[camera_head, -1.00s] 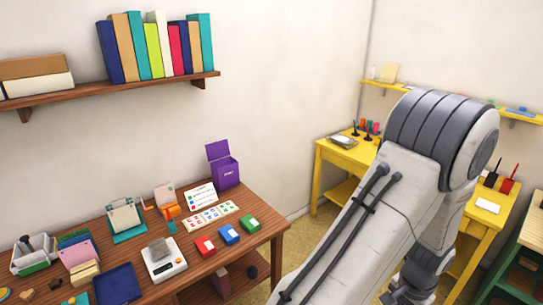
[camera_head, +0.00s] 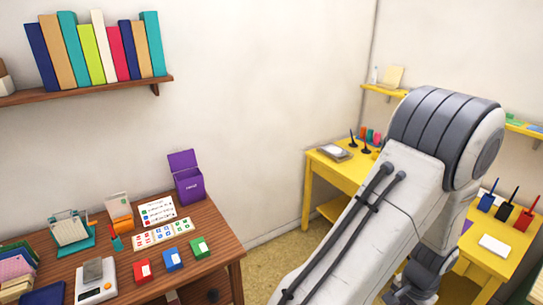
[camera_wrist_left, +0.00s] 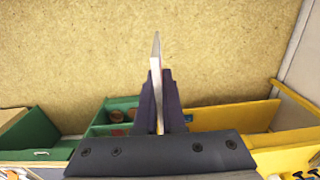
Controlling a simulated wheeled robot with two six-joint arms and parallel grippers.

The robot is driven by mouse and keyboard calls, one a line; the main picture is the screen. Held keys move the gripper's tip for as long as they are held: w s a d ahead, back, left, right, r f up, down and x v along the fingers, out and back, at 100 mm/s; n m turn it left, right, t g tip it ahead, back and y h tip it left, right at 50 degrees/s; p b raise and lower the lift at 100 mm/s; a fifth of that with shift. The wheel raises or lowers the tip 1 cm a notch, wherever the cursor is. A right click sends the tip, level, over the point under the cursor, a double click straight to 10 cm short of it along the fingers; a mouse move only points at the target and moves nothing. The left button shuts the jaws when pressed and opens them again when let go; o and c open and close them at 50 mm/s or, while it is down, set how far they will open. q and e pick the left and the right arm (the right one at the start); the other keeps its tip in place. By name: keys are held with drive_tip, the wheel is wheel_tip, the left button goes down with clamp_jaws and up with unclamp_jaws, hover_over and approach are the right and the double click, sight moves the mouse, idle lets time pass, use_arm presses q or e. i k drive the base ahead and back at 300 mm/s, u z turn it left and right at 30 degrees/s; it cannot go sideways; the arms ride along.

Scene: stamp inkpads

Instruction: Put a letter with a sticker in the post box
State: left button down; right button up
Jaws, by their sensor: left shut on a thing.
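The purple post box (camera_head: 188,186), with its lid raised, stands at the far right corner of the brown desk in the head view. In the left wrist view my left gripper (camera_wrist_left: 159,88) is shut on a thin pale piece (camera_wrist_left: 156,48), seen nearly edge-on. It looks like a letter; I cannot tell whether it bears a sticker. A sheet of stickers (camera_head: 164,233) lies on the desk in front of the post box. A teal holder (camera_head: 76,246) with pale paper stands at the left. My right gripper is not in view.
Red (camera_head: 142,270), blue (camera_head: 172,260) and green (camera_head: 200,248) pads lie along the desk's front. A white scale (camera_head: 96,290) stands left of them. A yellow table (camera_head: 340,174) stands beyond my arm. Bare floor (camera_wrist_left: 160,30) shows below the left gripper.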

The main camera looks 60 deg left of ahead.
sight(118, 208)
drive_tip(key=u, duration=0.25)
drive_tip(key=i, duration=1.6)
drive_tip(key=u, duration=1)
drive_tip(key=i, duration=0.95)
drive_tip(key=u, duration=1.65)
drive_tip(key=i, duration=0.65)
drive_tip(key=u, duration=0.55)
